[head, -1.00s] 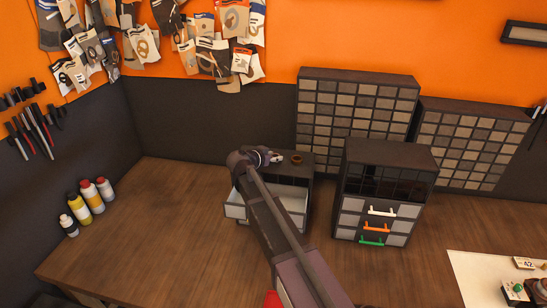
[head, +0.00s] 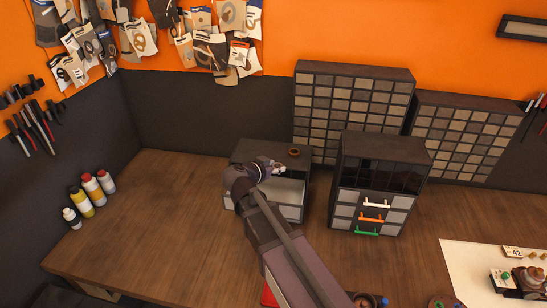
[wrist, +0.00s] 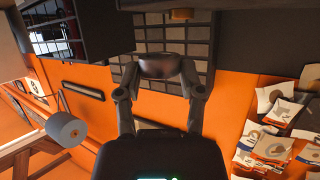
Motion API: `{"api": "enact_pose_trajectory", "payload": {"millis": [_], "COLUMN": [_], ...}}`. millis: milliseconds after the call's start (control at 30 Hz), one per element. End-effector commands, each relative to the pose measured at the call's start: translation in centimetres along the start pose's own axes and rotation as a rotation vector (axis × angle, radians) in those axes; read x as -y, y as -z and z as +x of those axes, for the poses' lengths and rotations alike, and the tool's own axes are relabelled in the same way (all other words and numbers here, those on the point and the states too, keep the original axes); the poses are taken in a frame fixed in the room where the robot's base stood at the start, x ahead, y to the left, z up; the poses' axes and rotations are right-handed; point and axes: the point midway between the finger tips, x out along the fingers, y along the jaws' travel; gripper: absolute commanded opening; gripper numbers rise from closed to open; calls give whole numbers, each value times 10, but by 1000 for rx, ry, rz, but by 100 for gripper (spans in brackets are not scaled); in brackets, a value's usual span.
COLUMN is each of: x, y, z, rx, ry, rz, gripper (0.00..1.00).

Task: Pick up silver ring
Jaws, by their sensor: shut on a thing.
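My gripper (head: 276,168) is over the front of a small dark cabinet (head: 245,150) on the bench. In the wrist view my gripper (wrist: 160,80) has its two fingers on either side of a round, shiny grey object with brownish reflections, which looks like the silver ring (wrist: 160,65). The ring is held between the fingertips. In the head view only a small pale glint shows at the fingertips, and my arm hides much of the area below.
A brown ring (head: 294,153) sits on the small cabinet's top. An open light drawer (head: 290,192) is below my gripper. A taller drawer unit (head: 384,160) stands to the right. Several bottles (head: 82,203) stand at the left. The bench (head: 165,215) between is clear.

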Motion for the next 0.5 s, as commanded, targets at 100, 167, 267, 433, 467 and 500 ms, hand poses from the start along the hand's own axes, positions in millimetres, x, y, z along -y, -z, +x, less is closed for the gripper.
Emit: {"api": "enact_pose_trajectory", "payload": {"millis": [100, 167, 267, 433, 467, 500], "x": [-9, -11, -13, -12, -12, -12], "y": [-2, -3, -3, -4, -4, -4], "z": [-9, -11, -13, -14, -14, -14], "rx": [0, 0, -1, -1, -1, -1], "ry": [0, 0, 0, 1, 1, 1], "rz": [0, 0, 0, 0, 0, 0], "gripper": [1, 1, 1, 1, 1, 1]}}
